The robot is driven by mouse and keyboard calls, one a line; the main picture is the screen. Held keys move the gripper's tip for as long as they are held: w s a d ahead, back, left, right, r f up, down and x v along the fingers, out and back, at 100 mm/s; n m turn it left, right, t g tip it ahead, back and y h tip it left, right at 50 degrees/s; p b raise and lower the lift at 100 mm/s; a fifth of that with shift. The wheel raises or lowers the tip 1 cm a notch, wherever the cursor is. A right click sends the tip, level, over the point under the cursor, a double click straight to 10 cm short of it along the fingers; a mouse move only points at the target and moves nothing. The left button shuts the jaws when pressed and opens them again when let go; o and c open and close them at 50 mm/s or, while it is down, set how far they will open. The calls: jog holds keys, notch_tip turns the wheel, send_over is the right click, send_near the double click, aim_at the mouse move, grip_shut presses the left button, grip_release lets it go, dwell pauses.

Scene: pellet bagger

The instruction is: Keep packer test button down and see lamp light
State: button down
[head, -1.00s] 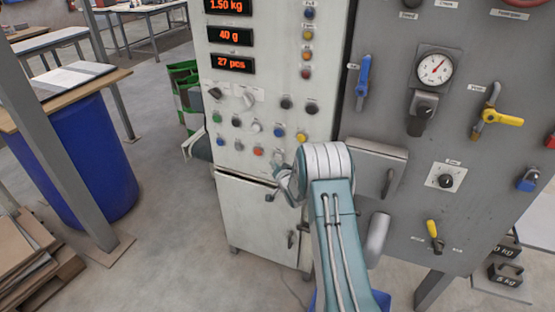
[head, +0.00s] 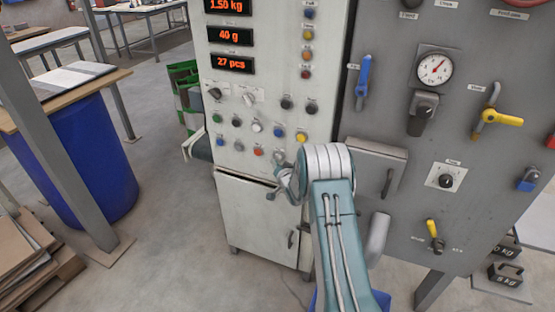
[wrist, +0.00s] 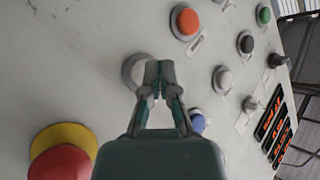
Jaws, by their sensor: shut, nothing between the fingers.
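My gripper (wrist: 160,75) is shut and empty in the wrist view, its fingertips in front of a pale grey round button (wrist: 135,70) and overlapping its right side. I cannot tell whether the tips touch or press it. In the head view my gripper (head: 279,168) is small at the white cabinet's panel, just below that pale button (head: 280,157), right of an orange button (head: 258,151). The labels are too small to read. A column of coloured lamps or buttons, including an amber one (head: 308,35), runs up the panel's right side; none is clearly lit.
In the wrist view, a red mushroom button (wrist: 62,163) on a yellow base (wrist: 70,137) is at lower left, and a blue button (wrist: 197,121) is close right of my fingers. A grey panel (head: 385,250) with valves and a gauge (head: 434,68) stands right of the cabinet.

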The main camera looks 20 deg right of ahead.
jog(key=shift+d, duration=0.1)
dwell(0.5)
jog(key=shift+w+d+r, duration=0.1)
jog(key=shift+w+d, duration=0.15)
jog(key=shift+w+d, duration=0.3)
jog(key=shift+w, duration=0.05)
dwell(2.0)
dwell(1.0)
jog(key=shift+s+a, duration=0.6)
jog(key=shift+s, duration=0.05)
jog(key=s+a, duration=0.3)
jog(key=shift+s+a, duration=0.25)
jog(key=shift+a, duration=0.05)
dwell(0.3)
dwell(0.3)
